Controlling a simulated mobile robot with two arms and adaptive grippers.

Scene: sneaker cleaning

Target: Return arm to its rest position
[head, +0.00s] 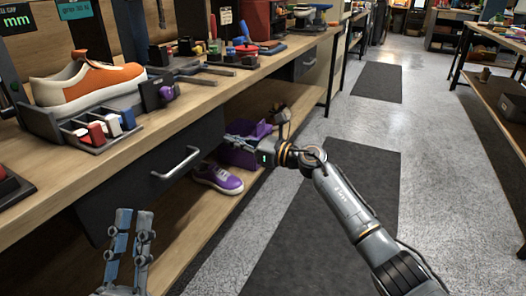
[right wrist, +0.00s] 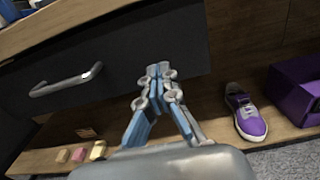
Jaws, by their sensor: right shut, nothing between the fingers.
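My right arm (head: 345,205) reaches in from the lower right in the head view. Its gripper (head: 230,139) is in front of the bench's lower shelf, near the purple shoe box. In the right wrist view the right gripper (right wrist: 158,72) has its fingertips together with nothing between them, in front of the dark drawer front. My left gripper (head: 132,213) is at the lower left of the head view, fingers pointing up and apart, with nothing seen between them.
The wooden bench (head: 195,108) carries an orange and white sneaker (head: 88,82). A drawer handle (head: 177,163) juts from its front. A purple sneaker (head: 218,177) and purple box (head: 240,155) stand on the lower shelf. The floor (head: 420,130) to the right is clear, with dark mats.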

